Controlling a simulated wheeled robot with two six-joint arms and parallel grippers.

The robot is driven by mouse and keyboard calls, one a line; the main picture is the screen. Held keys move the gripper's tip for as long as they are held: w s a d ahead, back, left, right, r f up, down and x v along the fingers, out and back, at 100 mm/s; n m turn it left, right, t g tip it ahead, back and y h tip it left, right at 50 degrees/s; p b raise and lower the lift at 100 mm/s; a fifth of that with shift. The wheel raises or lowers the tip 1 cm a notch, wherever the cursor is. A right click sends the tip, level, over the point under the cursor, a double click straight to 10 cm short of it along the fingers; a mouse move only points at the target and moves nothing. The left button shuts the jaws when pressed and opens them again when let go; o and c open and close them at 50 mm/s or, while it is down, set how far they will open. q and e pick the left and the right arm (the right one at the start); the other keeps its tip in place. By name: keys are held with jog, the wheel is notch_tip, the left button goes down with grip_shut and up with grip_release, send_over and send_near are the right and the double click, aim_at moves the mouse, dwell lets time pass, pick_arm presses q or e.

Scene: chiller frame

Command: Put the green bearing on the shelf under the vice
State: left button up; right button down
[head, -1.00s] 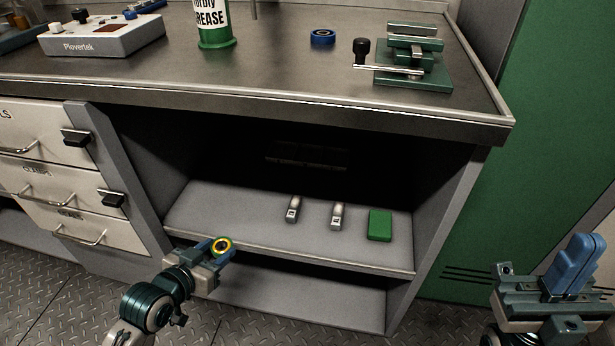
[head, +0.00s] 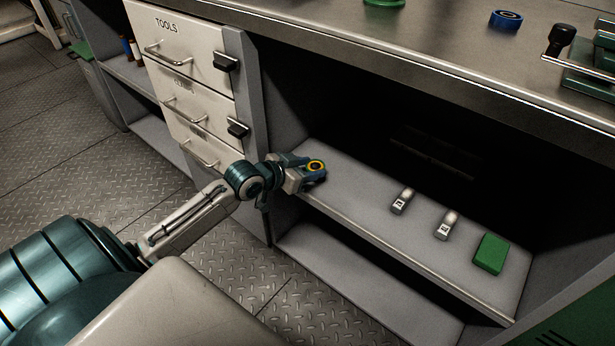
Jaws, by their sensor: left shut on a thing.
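My left gripper (head: 312,176) is shut on a small ring-shaped bearing (head: 316,165). The bearing's visible face looks yellow around a dark centre; I cannot make out green on it. The gripper is at the left front end of the grey shelf (head: 365,205) under the bench; I cannot tell whether the bearing touches the shelf. The green vice (head: 590,82) stands on the bench top at the right edge, partly cut off. My right gripper is out of view.
Two small metal pieces (head: 403,200) (head: 447,225) and a green block (head: 491,253) lie on the right part of the shelf. A blue ring (head: 505,19) lies on the bench top. White drawers (head: 190,60) stand left of the opening. The shelf's left part looks clear.

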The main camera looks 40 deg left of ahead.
pick_arm(q)
jog(key=shift+w+a+f, duration=0.15)
jog(key=shift+w+a, duration=0.55)
jog(key=shift+a, duration=0.05)
jog(key=shift+f+b, duration=0.15)
jog(key=shift+b, duration=0.15)
notch_tip(320, 180, down, 3)
jog(key=shift+f+b, duration=0.1)
jog(key=shift+b, duration=0.8)
jog(key=o, duration=1.1)
jog(key=shift+o, duration=0.2)
